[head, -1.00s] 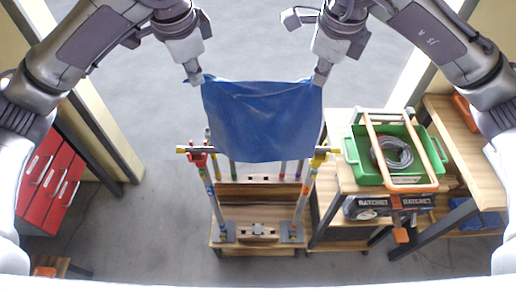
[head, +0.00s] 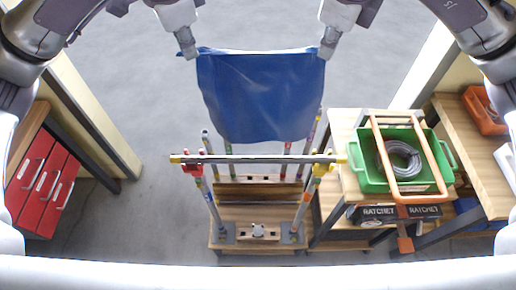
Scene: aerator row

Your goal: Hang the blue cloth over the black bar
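The blue cloth (head: 262,98) hangs spread out between my two grippers, held by its upper corners. My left gripper (head: 190,52) is shut on its upper left corner. My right gripper (head: 325,52) is shut on its upper right corner. The black bar (head: 258,159) runs level across the stand, with yellow near its ends. Its full length shows below the cloth in the picture. The cloth's lower edge appears just above the bar in the picture, with a small gap, and hides the stand's far side in part.
The wooden stand (head: 258,213) carries the bar on posts. To the right, a table bears a green bin (head: 368,172) with a coiled grey cable (head: 400,158) and an orange-handled frame (head: 405,197). Red drawers (head: 45,185) stand at left. The grey floor beyond the cloth is clear.

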